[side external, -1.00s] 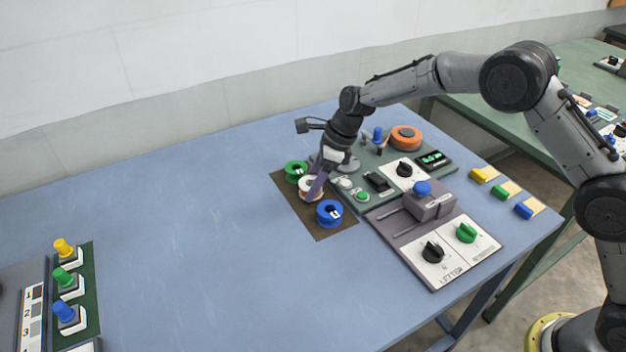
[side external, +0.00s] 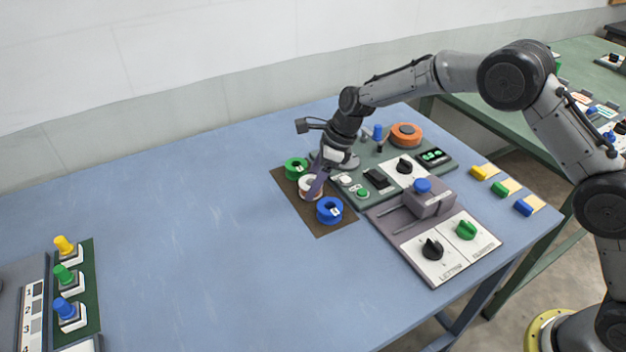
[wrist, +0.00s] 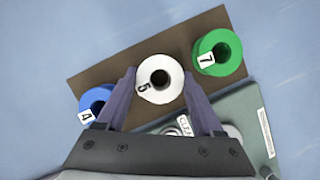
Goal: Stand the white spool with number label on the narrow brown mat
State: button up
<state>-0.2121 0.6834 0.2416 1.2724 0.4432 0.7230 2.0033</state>
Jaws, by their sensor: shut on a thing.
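The white spool (wrist: 160,94) with a number label reading 5 stands upright on the brown mat (wrist: 105,62), between the other two spools. My gripper (wrist: 160,84) has a finger on each side of the white spool and is shut on it. In the side view my gripper (side external: 314,188) reaches down over the white spool (side external: 306,182) and partly hides it. The narrow brown mat (side external: 318,228) lies flat on the blue table. The spool's underside is hidden, so I cannot tell if it touches the mat.
A green spool (wrist: 232,50) labelled 7 and a blue spool (wrist: 92,98) labelled 4 stand on the mat on either side. The green control panel (side external: 367,195) borders the mat on the right. The table (side external: 180,220) left of the mat is clear.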

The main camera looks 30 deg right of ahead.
dwell(0.4)
jog(key=o, duration=1.4)
jog(key=shift+c, duration=0.2)
notch_tip(320, 180, up, 7)
dwell(0.3)
